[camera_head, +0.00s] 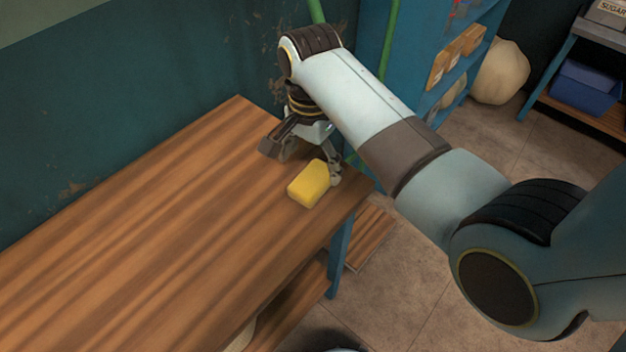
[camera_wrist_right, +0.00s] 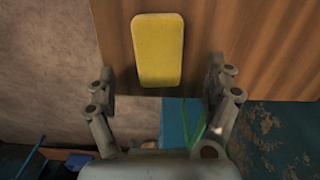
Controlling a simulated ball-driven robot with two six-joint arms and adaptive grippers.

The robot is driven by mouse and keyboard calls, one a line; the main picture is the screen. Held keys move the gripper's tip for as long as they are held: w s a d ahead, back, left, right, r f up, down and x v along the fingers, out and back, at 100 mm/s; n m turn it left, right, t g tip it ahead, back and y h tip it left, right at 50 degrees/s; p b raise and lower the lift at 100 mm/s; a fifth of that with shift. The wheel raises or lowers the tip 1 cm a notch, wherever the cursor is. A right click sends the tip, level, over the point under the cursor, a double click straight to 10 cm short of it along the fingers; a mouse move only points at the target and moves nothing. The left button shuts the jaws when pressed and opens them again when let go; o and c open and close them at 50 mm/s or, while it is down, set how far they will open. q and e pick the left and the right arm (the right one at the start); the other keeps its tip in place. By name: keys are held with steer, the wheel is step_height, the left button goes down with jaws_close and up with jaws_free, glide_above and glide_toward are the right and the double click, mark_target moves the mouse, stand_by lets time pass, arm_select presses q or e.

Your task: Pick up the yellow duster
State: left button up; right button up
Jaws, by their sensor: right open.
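The yellow duster (camera_head: 309,184) is a small block lying on the wooden table (camera_head: 150,235), close to the table's right end. My right gripper (camera_head: 315,165) is just behind it in the head view, low over the tabletop. In the right wrist view the duster (camera_wrist_right: 158,50) lies ahead of the right gripper (camera_wrist_right: 165,80), roughly between the lines of its two spread fingers. The right gripper is open and empty. Whether a finger touches the duster cannot be told. My left gripper is not in view.
A dark teal wall (camera_head: 130,90) runs along the table's back. A blue shelf (camera_head: 455,60) stands beyond the right end, with a pale sack (camera_head: 500,75) on the floor. The table's left part is clear. The tiled floor (camera_head: 420,280) lies past the table edge.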

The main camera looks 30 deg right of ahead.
mark_target(313, 178)
steer(key=shift+d+f, duration=0.15)
steer(key=shift+f, duration=2.65)
steer(key=c, duration=1.3)
steer(key=shift+o, duration=0.2)
steer(key=shift+r, duration=0.1)
step_height(313, 178, up, 4)
steer(key=shift+w+d+r, duration=0.1)
steer(key=shift+r, duration=0.05)
steer(key=w+d+r+b, duration=0.1)
steer(key=w+d+r, duration=0.1)
steer(key=d, duration=0.3)
steer(key=w+d+r+b, duration=0.1)
steer(key=w+d+r, duration=0.1)
steer(key=d+r, duration=0.2)
steer(key=shift+w+d+r, duration=0.3)
steer(key=shift+w+d, duration=0.1)
steer(key=shift+d, duration=0.3)
steer(key=o, duration=0.6)
steer(key=c, duration=0.5)
